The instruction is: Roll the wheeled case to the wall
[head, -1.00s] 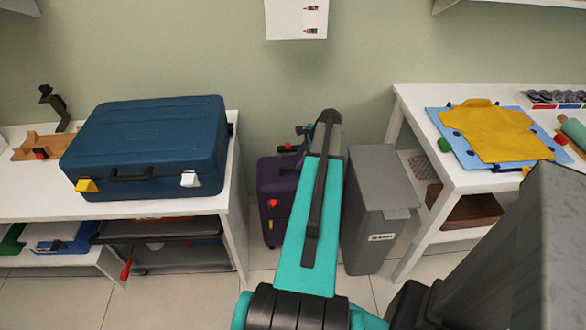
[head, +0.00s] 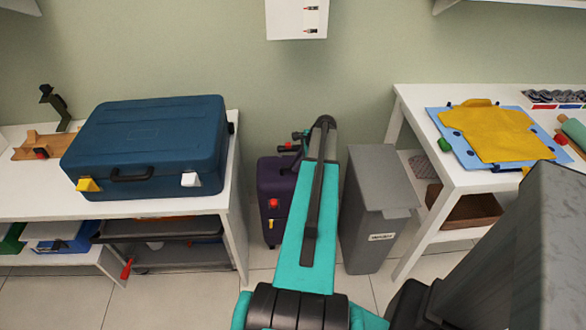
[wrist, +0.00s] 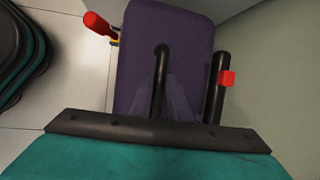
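The wheeled case (head: 277,190) is dark purple and stands upright on the floor between the left table and the grey bin, close to the wall. It has a red knob and a yellow part on its front. In the wrist view, its purple top (wrist: 190,30) fills the middle. A black bar with a red mark (wrist: 218,95) is over its right side, probably its handle. My gripper (head: 298,136) is small and dark above the case top, beside that bar. Whether it touches the bar, and its finger opening, are unclear. My teal arm hides the case's right side.
A grey bin (head: 376,225) stands just right of my arm. A white table (head: 235,180) with a blue suitcase (head: 150,150) is at left. Another white table (head: 412,105) with a yellow cloth (head: 490,130) is at right. Tiled floor (head: 190,295) is clear in front.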

